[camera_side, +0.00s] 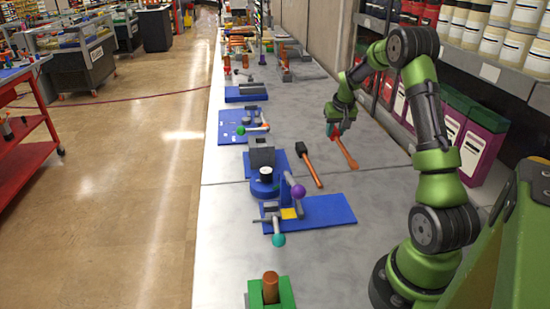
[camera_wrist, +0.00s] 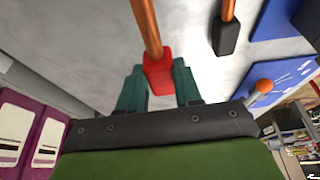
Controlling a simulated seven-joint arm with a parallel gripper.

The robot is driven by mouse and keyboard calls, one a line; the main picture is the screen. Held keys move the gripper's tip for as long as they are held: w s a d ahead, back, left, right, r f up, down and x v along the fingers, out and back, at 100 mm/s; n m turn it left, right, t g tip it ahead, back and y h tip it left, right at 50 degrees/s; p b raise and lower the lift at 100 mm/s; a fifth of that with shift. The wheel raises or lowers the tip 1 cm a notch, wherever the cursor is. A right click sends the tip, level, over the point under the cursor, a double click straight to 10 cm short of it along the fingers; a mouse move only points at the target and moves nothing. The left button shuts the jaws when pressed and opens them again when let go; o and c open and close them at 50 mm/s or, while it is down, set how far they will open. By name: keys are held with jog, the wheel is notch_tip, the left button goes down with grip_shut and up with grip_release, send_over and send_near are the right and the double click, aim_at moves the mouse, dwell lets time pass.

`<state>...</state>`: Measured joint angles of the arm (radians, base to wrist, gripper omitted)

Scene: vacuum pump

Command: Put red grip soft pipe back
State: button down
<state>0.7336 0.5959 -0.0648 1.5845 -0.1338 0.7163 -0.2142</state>
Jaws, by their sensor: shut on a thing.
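The red grip soft pipe is a copper-coloured pipe (camera_side: 345,150) with a red grip end. In the wrist view its red grip (camera_wrist: 159,77) sits between the two teal fingers of my gripper (camera_wrist: 160,85), and the copper pipe (camera_wrist: 147,28) runs up out of the picture. In the side view my gripper (camera_side: 335,129) is at the right part of the grey table, shut on the grip end. The pipe points toward the front right. I cannot tell whether its free end touches the table.
A second copper pipe with a black grip (camera_side: 301,148) lies left of my gripper; its grip also shows in the wrist view (camera_wrist: 227,36). A blue base with a purple knob (camera_side: 298,191) and a green block (camera_side: 268,293) stand nearer. Grey table (camera_side: 375,235) is clear at right.

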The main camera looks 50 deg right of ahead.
aim_at(339, 141)
jog(key=shift+w+d+r, duration=0.45)
jog(key=shift+w+d, duration=0.05)
jog(key=shift+w, duration=0.05)
jog(key=shift+a+f, duration=0.1)
jog(key=shift+f, duration=3.25)
jog(key=shift+f, duration=0.65)
jog(key=c, duration=0.7)
grip_release()
jog(key=shift+s, duration=0.1)
jog(key=v, duration=1.7)
jog(key=s+a+r+n+t+y, duration=0.1)
jog(key=s+a+r, duration=0.1)
jog(key=a, duration=1)
jog(key=s+a+r+n+t+y, duration=0.2)
jog(key=s+a, duration=0.3)
jog(key=a, duration=0.8)
jog(key=s+a+r+n+t+y, duration=0.1)
jog(key=s+a+r+n, duration=0.1)
jog(key=a, duration=1)
jog(key=shift+s+a+r+y, duration=0.4)
jog(key=shift+s+r, duration=0.2)
jog(key=shift+s, duration=0.5)
